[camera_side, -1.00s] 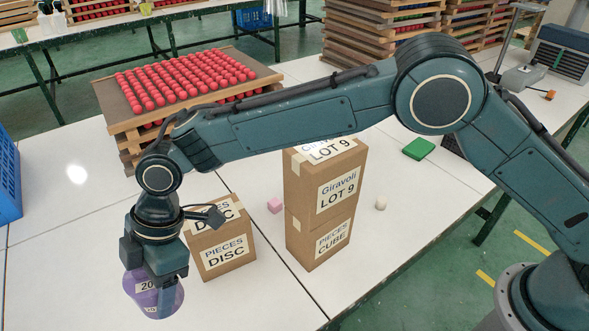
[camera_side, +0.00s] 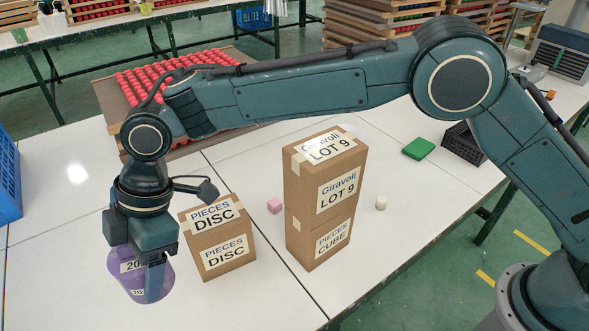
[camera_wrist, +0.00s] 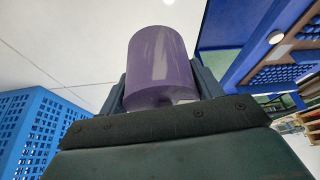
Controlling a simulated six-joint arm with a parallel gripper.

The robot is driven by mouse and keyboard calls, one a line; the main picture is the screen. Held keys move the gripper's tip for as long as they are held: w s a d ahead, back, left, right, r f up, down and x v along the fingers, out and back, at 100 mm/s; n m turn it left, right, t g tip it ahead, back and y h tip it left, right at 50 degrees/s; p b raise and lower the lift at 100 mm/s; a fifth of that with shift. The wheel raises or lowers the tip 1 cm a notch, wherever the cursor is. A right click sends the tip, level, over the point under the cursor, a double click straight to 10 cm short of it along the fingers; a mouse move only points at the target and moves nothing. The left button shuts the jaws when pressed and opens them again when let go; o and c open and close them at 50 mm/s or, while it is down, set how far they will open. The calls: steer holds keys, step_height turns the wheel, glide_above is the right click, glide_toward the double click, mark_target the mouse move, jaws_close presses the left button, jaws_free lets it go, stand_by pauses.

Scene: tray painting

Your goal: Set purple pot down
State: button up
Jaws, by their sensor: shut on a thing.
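The purple pot (camera_side: 125,268) is a rounded cylinder with white number labels. My gripper (camera_side: 152,275) is shut on it at the left of the side view, left of the disc cartons. The pot is tilted in the side view; whether its lower edge touches the white table I cannot tell. In the wrist view the pot (camera_wrist: 160,62) stands between my two fingers (camera_wrist: 160,85), and its surface shows pale streaks. Part of the pot is hidden by my gripper in the side view.
Disc cartons (camera_side: 222,245) stand just right of my gripper, with taller cartons (camera_side: 325,200) further right. A tray of red balls (camera_side: 105,95) lies behind. A blue crate (camera_side: 8,180) stands at the left edge. White table (camera_side: 60,230) is clear left of the pot.

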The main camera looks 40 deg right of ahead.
steer(key=w+d+m+t, duration=0.1)
steer(key=w+d+m, duration=0.2)
steer(key=w+d, duration=0.55)
steer(key=w+d+m+t, duration=0.15)
steer(key=w+d, duration=0.25)
steer(key=d, duration=1)
steer(key=w+d+m+t, duration=0.1)
steer(key=w+d+m, duration=0.35)
steer(key=d, duration=0.75)
steer(key=s+d+m+t+h, duration=0.1)
steer(key=s+d+m+h, duration=0.15)
steer(key=d, duration=1.65)
steer(key=s+d+m+t+h, duration=0.1)
steer(key=s+d+m, duration=0.25)
steer(key=d, duration=1.55)
steer(key=shift+m+g+y, duration=0.25)
steer(key=shift+m+y, duration=0.05)
steer(key=shift+y, duration=0.05)
steer(key=shift+w+d+f, duration=0.1)
steer(key=shift+w+f, duration=0.05)
steer(key=shift+f, duration=3.1)
steer(key=shift+w+a+f, duration=0.1)
steer(key=shift+w+f, duration=0.05)
steer(key=shift+f, duration=3.15)
steer(key=shift+w+d+f, duration=0.1)
steer(key=shift+w+f, duration=0.05)
steer(key=shift+f, duration=3.1)
steer(key=shift+f, duration=0.15)
steer(key=o, duration=1.3)
steer(key=shift+o, duration=0.2)
